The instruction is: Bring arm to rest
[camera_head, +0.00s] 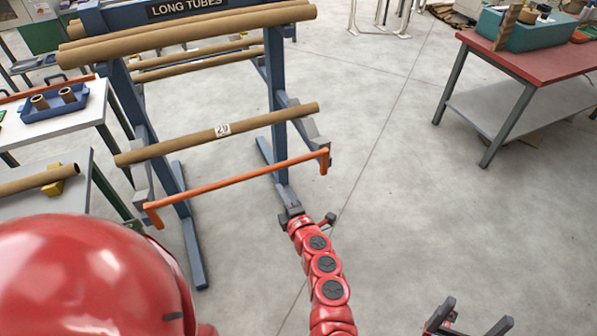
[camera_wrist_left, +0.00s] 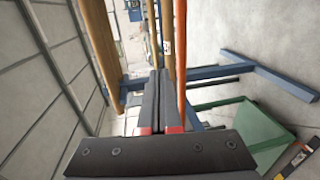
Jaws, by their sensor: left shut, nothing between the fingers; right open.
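My left gripper (camera_head: 289,206) is at the end of the red segmented arm in the middle of the head view. Its fingers are shut and empty, just in front of the blue rack and below the right end of the orange bar (camera_head: 240,181). In the left wrist view the shut fingers (camera_wrist_left: 158,88) point along the orange bar (camera_wrist_left: 180,60), which runs close on their right; whether they touch is unclear. My right gripper (camera_head: 474,324) is open at the bottom edge of the head view, over the floor; its arm is out of view.
The blue rack (camera_head: 277,90) is signed LONG TUBES and holds cardboard tubes, one labelled tube (camera_head: 220,132) just behind the orange bar. A red-topped table (camera_head: 535,62) stands at the right. Benches (camera_head: 75,123) stand at the left. The floor (camera_head: 430,210) between rack and table is clear.

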